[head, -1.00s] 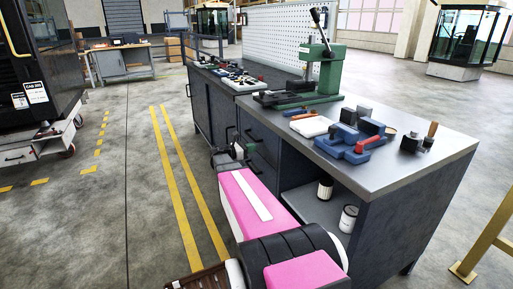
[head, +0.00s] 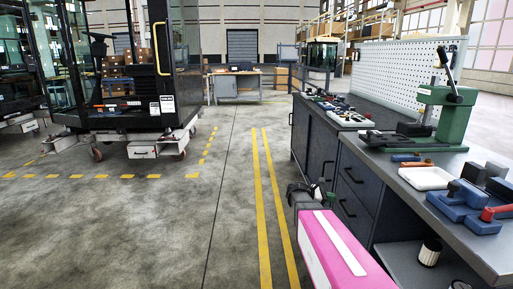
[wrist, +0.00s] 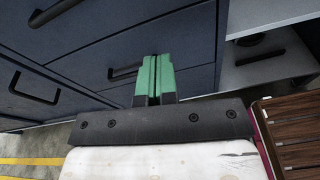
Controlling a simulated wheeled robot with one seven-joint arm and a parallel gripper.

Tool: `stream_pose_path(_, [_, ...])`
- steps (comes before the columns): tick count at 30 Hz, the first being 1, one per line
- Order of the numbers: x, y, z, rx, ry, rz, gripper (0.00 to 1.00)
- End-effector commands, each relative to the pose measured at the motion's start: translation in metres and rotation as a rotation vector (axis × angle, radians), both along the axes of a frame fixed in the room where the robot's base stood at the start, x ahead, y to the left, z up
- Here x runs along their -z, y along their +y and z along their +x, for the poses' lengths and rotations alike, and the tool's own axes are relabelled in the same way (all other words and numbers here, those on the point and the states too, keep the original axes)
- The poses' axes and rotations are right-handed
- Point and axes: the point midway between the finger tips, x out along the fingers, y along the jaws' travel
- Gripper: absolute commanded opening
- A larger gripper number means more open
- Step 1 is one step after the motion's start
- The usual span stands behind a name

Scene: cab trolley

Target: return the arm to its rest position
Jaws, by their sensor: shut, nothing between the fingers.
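My gripper shows in the wrist view (wrist: 155,78) with its two green fingers together and nothing between them. It points at the dark blue drawer fronts of the workbench (wrist: 85,50). In the head view my pink arm (head: 340,255) reaches forward along the left side of the bench. The gripper end (head: 312,190) is small and dark there, low beside the drawers and below the bench top. Whether it touches the bench cannot be told.
The workbench top (head: 481,222) holds a green press (head: 445,115), a white tray (head: 426,178) and a blue vise (head: 465,205). A cab on a trolley (head: 150,149) stands at left. The floor between, with yellow lines (head: 266,200), is clear.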

Motion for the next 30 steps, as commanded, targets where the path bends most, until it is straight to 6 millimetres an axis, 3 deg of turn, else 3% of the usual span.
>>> stream_pose_path(1, [0.01, 0.005, -0.015, 0.018, -0.058, 0.072, 0.0])
stream_pose_path(8, [0.065, 0.041, -0.068, 0.201, -0.379, 0.449, 0.0])
stream_pose_path(15, [0.106, 0.105, -0.121, 0.566, -0.703, 0.823, 0.0])
stream_pose_path(21, [0.117, 0.157, -0.152, 0.922, -0.887, 1.032, 0.0])
stream_pose_path(24, [0.118, 0.175, -0.16, 1.052, -0.934, 1.085, 0.0])
stream_pose_path(30, [0.118, 0.187, -0.164, 1.148, -0.965, 1.119, 0.0])
